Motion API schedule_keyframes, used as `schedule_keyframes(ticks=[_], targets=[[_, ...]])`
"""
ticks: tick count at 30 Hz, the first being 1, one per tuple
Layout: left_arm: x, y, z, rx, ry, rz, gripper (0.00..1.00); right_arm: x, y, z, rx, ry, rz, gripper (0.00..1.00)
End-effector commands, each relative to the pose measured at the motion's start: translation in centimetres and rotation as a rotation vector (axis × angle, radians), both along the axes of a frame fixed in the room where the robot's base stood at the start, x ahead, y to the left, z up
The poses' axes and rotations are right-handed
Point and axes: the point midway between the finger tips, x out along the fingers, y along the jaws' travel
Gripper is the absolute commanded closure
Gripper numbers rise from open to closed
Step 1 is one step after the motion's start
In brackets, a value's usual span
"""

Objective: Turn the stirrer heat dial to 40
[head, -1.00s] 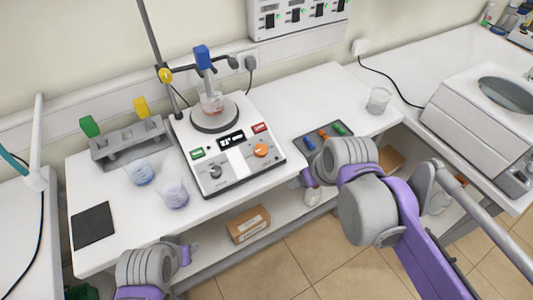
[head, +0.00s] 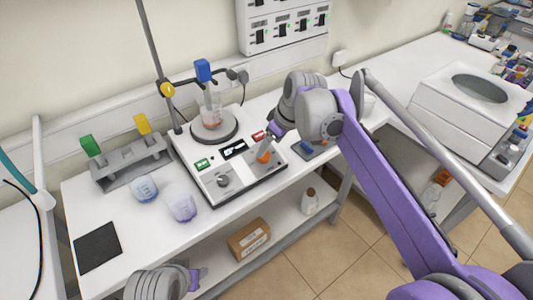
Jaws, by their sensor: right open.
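The white stirrer (head: 228,190) stands on the bench, with a round plate (head: 214,139) at its back and a beaker (head: 211,109) of reddish liquid on it. The dial markings are too small to read. My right gripper (head: 268,145) is open, pointing down at the orange dial; contact cannot be told. My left gripper (head: 199,279) is low at the bottom edge, away from the stirrer, its jaws unclear.
A stand rod (head: 155,50) holds a blue-topped probe (head: 203,70) over the beaker. A grey rack (head: 130,165) and two bluish beakers (head: 182,207) are left of the stirrer. A black pad (head: 98,247) lies front left.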

Motion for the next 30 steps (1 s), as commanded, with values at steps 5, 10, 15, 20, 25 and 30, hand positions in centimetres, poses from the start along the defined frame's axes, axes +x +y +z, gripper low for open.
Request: schedule_keyframes(ticks=[5, 10, 15, 20, 25, 30], targets=[[-0.1, 0.0, -0.3, 0.000, 0.001, 0.000, 0.50, 0.9, 0.9, -3.1, 0.000, 0.000, -0.001, 0.22], [-0.1, 0.0, -0.4, 0.000, 0.001, 0.000, 0.50, 1.3, 1.4, -4.7, 0.000, 0.000, -0.001, 0.22], [-0.1, 0.0, -0.4, 0.000, 0.002, 0.000, 0.50, 1.5, 1.5, -5.2, 0.000, 0.000, -0.001, 0.22], [-0.1, 0.0, -0.4, 0.000, 0.002, 0.000, 0.50, 1.5, 1.5, -5.2, 0.000, 0.000, -0.001, 0.22], [-0.1, 0.0, -0.4, 0.000, 0.002, 0.000, 0.50, 1.5, 1.5, -5.2, 0.000, 0.000, -0.001, 0.45], [-0.1, 0.0, -0.4, 0.000, 0.002, 0.000, 0.50, 1.5, 1.5, -5.2, 0.000, 0.000, -0.002, 0.76]])
